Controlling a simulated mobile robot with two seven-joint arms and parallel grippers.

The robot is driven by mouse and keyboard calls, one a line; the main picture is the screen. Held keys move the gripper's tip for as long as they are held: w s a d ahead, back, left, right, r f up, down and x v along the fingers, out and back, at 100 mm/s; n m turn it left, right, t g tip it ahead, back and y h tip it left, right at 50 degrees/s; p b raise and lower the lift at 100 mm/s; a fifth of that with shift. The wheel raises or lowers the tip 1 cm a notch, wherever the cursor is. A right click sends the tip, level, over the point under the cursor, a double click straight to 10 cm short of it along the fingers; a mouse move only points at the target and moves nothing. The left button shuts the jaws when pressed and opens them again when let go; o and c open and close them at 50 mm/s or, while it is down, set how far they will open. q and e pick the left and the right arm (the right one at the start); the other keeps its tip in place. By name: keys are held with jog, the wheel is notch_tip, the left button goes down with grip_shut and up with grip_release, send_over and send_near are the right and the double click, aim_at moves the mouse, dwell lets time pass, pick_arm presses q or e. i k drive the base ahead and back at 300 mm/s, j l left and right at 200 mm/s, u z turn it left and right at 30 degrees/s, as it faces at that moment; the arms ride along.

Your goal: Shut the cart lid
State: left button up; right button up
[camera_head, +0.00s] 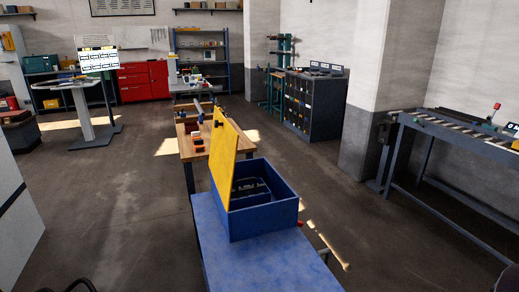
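The cart (265,267) has a blue top and stands in front of me at the lower middle. A blue open box (262,219) sits on it. The yellow cart lid (222,158) stands up along the box's left side, nearly vertical, so the box is open. Dark items (250,190) lie inside the box; the lid and walls hide part of the inside. Neither of my grippers can be made out. Only small dark shapes show at the bottom left and bottom right edges, apart from the cart.
A wooden workbench (186,151) with small orange parts stands just behind the cart. A roller conveyor (455,130) is at the right, beside a pillar (375,90). A pale cabinet (15,215) is at the left edge. The floor on both sides of the cart is clear.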

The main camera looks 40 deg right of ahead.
aim_at(225, 138)
jog(key=i+z, duration=0.25)
jog(key=z, duration=0.15)
jog(key=i+j+z, duration=0.15)
jog(key=z, duration=0.25)
jog(key=i+j+z, duration=0.2)
jog(key=z, duration=0.2)
jog(key=i+j, duration=0.05)
